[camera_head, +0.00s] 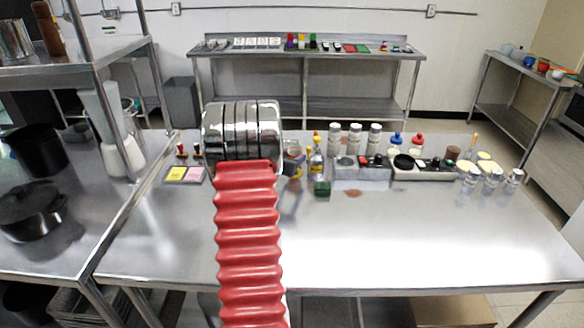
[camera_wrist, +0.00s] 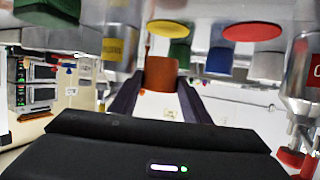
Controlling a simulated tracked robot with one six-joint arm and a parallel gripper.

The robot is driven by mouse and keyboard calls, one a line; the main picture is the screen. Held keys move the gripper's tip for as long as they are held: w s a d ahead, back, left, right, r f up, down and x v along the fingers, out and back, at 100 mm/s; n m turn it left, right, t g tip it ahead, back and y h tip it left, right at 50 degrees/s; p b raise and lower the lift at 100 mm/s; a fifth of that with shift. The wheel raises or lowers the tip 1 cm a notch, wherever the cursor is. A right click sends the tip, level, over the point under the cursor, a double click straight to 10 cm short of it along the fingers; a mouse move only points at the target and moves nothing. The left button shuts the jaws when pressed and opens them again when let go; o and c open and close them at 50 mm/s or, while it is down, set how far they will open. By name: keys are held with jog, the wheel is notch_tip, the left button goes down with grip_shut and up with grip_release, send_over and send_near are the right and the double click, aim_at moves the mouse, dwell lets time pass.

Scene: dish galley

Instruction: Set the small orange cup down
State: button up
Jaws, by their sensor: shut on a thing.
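The small orange cup (camera_wrist: 161,73) is in the middle of the wrist view, between the two dark fingers of my gripper (camera_wrist: 160,88). My gripper is shut on it. The wrist view is upside down, with the steel table (camera_wrist: 205,12) along its top. I cannot tell whether the cup touches the table or hangs above it. In the head view my red arm reaches forward over the steel table (camera_head: 430,225), and its shiny wide joint hides most of the gripper and the cup.
White-topped shakers (camera_head: 355,135) and a grey caddy (camera_head: 360,175) stand right of my arm. A small yellow-labelled bottle (camera_head: 316,160) and a green block (camera_head: 322,188) are close by. Glass jars (camera_head: 492,181) stand at the far right. The table's front right is bare.

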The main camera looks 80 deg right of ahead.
jog(key=shift+f, duration=1.95)
jog(key=shift+f, duration=0.1)
jog(key=o, duration=0.8)
